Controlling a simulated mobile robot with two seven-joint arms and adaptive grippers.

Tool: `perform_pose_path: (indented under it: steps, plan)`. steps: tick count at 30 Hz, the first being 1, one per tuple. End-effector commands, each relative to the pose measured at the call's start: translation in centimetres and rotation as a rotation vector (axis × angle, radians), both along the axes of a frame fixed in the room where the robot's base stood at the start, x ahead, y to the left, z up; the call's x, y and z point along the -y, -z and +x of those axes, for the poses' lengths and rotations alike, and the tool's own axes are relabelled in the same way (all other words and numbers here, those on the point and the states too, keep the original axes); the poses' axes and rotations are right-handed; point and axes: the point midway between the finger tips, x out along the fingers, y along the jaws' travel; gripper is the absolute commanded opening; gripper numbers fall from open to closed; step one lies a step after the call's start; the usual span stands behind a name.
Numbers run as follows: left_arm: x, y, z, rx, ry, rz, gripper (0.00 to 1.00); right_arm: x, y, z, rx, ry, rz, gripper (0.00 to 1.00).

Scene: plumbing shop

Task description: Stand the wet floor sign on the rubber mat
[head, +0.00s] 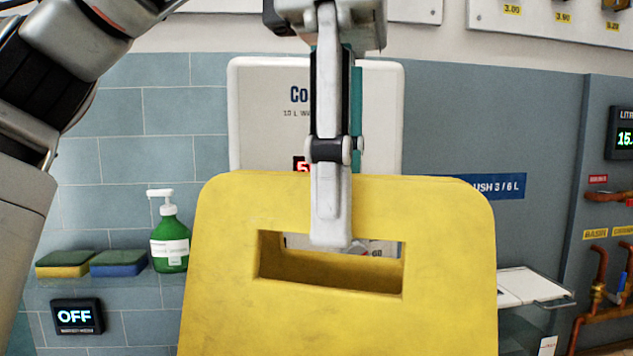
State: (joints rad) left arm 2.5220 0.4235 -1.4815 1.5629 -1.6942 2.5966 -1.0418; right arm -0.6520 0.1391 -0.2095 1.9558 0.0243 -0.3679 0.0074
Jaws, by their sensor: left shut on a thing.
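The wet floor sign (335,325) is a large yellow panel with rounded top corners and a rectangular handle slot. It fills the lower middle of the head view, looks roughly upright, and its lower part is cut off by the frame. My left gripper (330,225) comes down from above and is shut on the sign's top edge, with one finger in front, its tip at the slot. The other finger is hidden behind the panel. The rubber mat is not in view, and neither is my right gripper.
Behind the sign is a white panel (250,90) on a blue-grey tiled wall. To the left are two sponges (118,263), a green soap bottle (170,245) and an "OFF" display (77,316). To the right are a white-topped unit (530,286) and copper pipes (600,265).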

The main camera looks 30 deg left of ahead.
Motion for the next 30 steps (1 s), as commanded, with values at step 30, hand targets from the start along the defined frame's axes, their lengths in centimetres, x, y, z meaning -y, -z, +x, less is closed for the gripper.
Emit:
perform_pose_path:
  steps: [30]
  plan:
    - [-6.4,-0.1,9.6,0.001,-0.001,-0.003,0.00,1.7,0.4,-0.8,-0.042,0.034,-0.021,0.00]
